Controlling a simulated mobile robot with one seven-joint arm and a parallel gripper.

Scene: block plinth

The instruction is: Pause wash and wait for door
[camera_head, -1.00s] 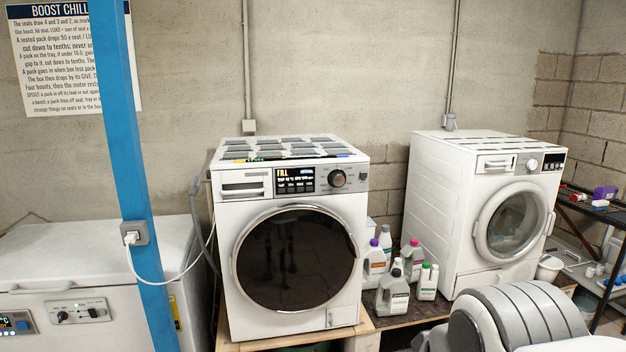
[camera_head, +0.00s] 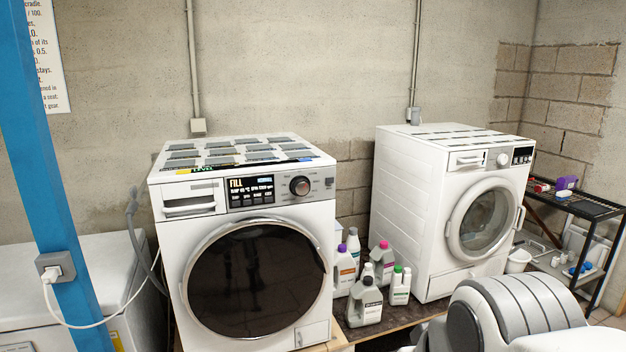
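The nearer washing machine (camera_head: 170,262) stands in the middle with its dark round door (camera_head: 258,276) shut. Its display (camera_head: 250,190) reads "FILL" on the top line; the smaller line below is hard to read. A round dial (camera_head: 300,186) sits right of the display, with a small control (camera_head: 329,183) at the panel's right end. Buttons line the display's lower edge. A detergent drawer (camera_head: 189,200) is at the panel's left and looks closed. My gripper is not in view; only a grey-and-white part of my arm shows at the bottom right.
A second white front-loader (camera_head: 410,200) stands to the right, door closed. Several detergent bottles (camera_head: 365,300) stand between the machines. A blue post (camera_head: 40,160) with a socket and cable rises at the left before a white chest (camera_head: 20,270). A black shelf (camera_head: 590,205) is at the far right.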

